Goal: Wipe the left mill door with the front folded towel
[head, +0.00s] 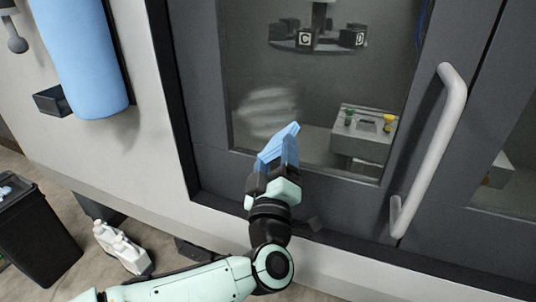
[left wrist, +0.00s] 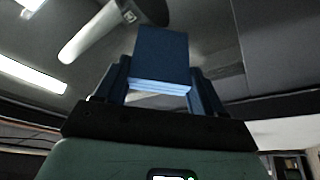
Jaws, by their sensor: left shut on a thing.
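The left mill door (head: 218,110) is dark grey with a large window and a pale vertical handle (head: 440,140) on its right. A whitish smear (head: 268,110) shows on the lower left part of the window. My left gripper (head: 277,160) is shut on a folded blue towel (head: 285,140), just below the smear. The towel stands up out of the jaws, close to the glass; I cannot tell if it touches. In the left wrist view the towel (left wrist: 160,58) sits between the two fingers. My right gripper is not in view.
A large blue roll (head: 85,60) hangs on the light wall at left. A black bin (head: 35,235) and white bottles (head: 122,247) stand on the floor at lower left. Behind the glass are a tool carousel (head: 318,42) and a grey block (head: 362,135).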

